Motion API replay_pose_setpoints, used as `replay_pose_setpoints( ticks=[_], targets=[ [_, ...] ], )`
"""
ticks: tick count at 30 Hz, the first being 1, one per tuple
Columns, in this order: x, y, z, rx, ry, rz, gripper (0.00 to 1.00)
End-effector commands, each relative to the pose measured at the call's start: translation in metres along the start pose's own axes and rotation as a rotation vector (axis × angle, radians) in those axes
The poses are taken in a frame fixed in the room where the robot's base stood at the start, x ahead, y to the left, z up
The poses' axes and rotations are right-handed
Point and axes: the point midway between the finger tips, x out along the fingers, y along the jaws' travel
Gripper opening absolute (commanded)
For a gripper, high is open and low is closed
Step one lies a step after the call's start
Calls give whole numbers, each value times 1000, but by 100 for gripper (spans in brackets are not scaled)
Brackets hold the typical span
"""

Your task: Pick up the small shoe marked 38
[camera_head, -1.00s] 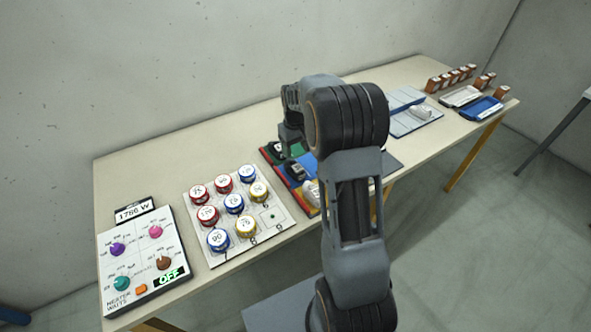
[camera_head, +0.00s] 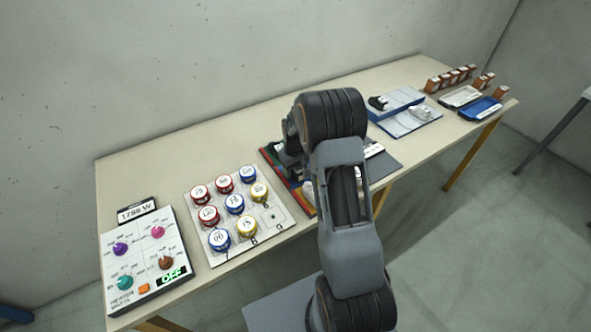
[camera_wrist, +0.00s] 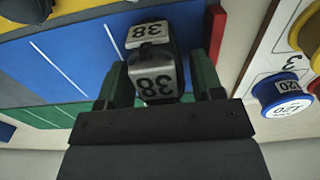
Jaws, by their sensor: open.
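The small shoe marked 38 (camera_wrist: 157,78) is dark with white patches, two of which read 38. It shows in the wrist view between the two green fingers of my gripper (camera_wrist: 159,62). The gripper is open, with a finger on each side of the shoe; I cannot tell if either touches it. The shoe is over the coloured mat (camera_wrist: 75,68), near its red edge. In the head view my arm hides the shoe and most of the gripper.
A board of numbered spools (camera_head: 274,231) lies left of the mat, close to my gripper. A heater panel (camera_head: 132,285) stands further left. A blue and grey stand (camera_head: 398,127) with shoes is to the right. Brown blocks (camera_head: 433,85) and trays (camera_head: 484,108) are at the far right.

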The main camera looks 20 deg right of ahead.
Motion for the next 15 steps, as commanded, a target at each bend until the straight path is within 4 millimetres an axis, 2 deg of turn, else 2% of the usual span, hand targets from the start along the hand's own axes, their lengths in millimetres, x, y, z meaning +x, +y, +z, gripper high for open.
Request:
replay_pose_setpoints(
  ticks=[6,15],
  targets=[
    [0,0,0,0,0,0,59],
    [0,0,0,0,0,0,30]
  ],
)
